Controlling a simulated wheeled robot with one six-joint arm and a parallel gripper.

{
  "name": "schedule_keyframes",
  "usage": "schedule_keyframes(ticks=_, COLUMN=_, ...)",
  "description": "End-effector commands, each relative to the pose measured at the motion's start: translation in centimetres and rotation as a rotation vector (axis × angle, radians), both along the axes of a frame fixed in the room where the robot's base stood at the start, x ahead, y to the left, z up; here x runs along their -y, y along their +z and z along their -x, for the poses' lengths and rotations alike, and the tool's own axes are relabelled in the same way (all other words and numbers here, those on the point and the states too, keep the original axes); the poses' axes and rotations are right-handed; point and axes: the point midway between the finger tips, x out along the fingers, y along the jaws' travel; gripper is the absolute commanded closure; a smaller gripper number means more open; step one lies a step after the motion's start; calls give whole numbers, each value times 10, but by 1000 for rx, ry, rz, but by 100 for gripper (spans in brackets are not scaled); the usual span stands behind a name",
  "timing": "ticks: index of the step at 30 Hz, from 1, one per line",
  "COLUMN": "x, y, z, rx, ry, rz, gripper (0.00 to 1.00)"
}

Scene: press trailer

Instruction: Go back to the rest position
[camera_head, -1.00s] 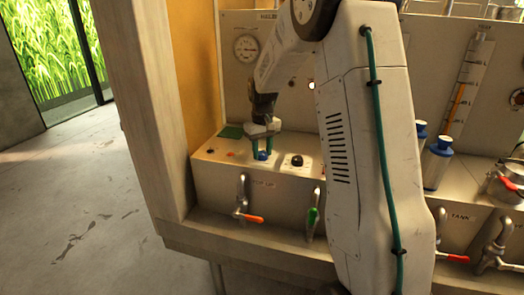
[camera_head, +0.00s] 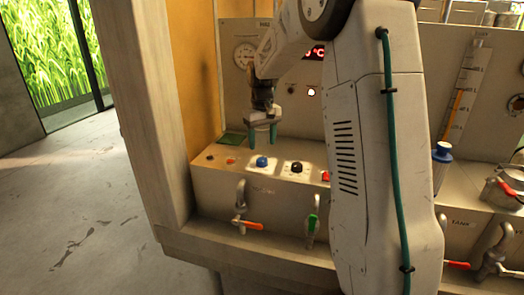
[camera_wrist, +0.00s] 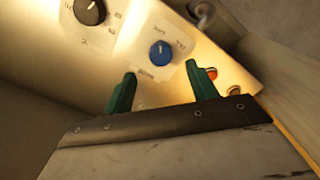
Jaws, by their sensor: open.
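My gripper (camera_head: 262,133) is open and empty, its two green fingers pointing down above the control panel. In the wrist view my gripper (camera_wrist: 162,88) has its green fingers spread, with the blue knob (camera_wrist: 161,53) beyond them and apart from them. In the head view the blue knob (camera_head: 262,161) sits on the sloped panel below the fingers. A black knob (camera_head: 297,167) is to its right; the black knob also shows at the upper left of the wrist view (camera_wrist: 90,11). My arm hides part of the panel on the right.
The panel (camera_head: 225,185) carries an orange-handled valve (camera_head: 247,223) and a green-handled valve (camera_head: 312,222) on its front. A gauge (camera_head: 245,55) is on the back wall. A wooden post (camera_head: 150,110) stands at the left. A blue-topped cylinder (camera_head: 441,165) is right of my arm.

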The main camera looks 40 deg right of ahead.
Motion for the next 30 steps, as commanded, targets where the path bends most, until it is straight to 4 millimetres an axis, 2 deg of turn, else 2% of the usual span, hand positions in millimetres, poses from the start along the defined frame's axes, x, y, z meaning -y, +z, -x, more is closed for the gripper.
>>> schedule_keyframes(ticks=6, x=0, y=12, z=0, rx=0, ry=0, rz=0, gripper=42)
schedule_keyframes(ticks=22, x=0, y=10, z=2, rx=-9, ry=-21, rz=-3, gripper=42)
schedule_keyframes(ticks=26, x=-10, y=-6, z=29, rx=-72, ry=-58, rz=-24, gripper=42)
schedule_keyframes(ticks=30, x=-42, y=7, z=79, rx=-107, ry=-80, rz=-31, gripper=42)
